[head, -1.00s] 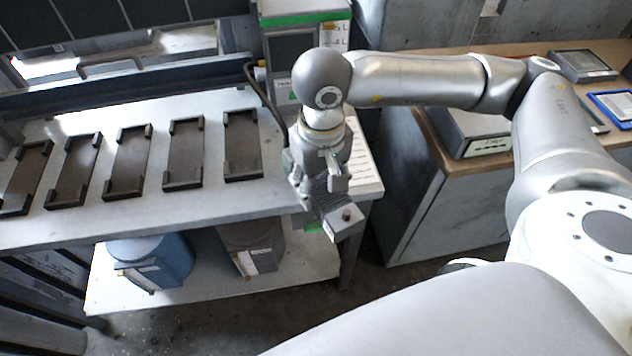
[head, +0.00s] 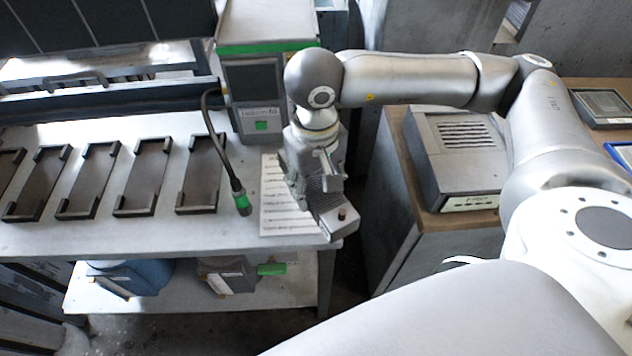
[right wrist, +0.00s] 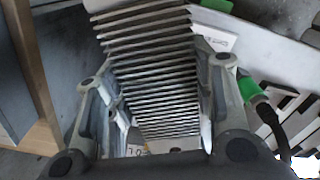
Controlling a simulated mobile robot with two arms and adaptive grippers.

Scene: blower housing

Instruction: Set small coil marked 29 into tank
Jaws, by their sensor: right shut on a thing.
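A finned grey metal block, apparently the coil (right wrist: 150,70), fills the middle of the right wrist view, its ribs stacked between the fingers. In the head view the coil (head: 335,217) hangs below my right gripper (head: 318,178), with a small round stud on its end face. My right gripper is shut on it; its fingers also show in the right wrist view (right wrist: 163,105). No number 29 can be read on it. I cannot tell which thing is the tank. My left gripper is not in view.
Several dark trays (head: 143,178) stand in a row on the grey table (head: 90,235). A device with a screen (head: 255,85), a cable with a green-ended plug (head: 242,203) and a printed sheet (head: 283,200) are close left of the coil. A vented box (head: 465,150) stands right. Bins (head: 130,278) sit below.

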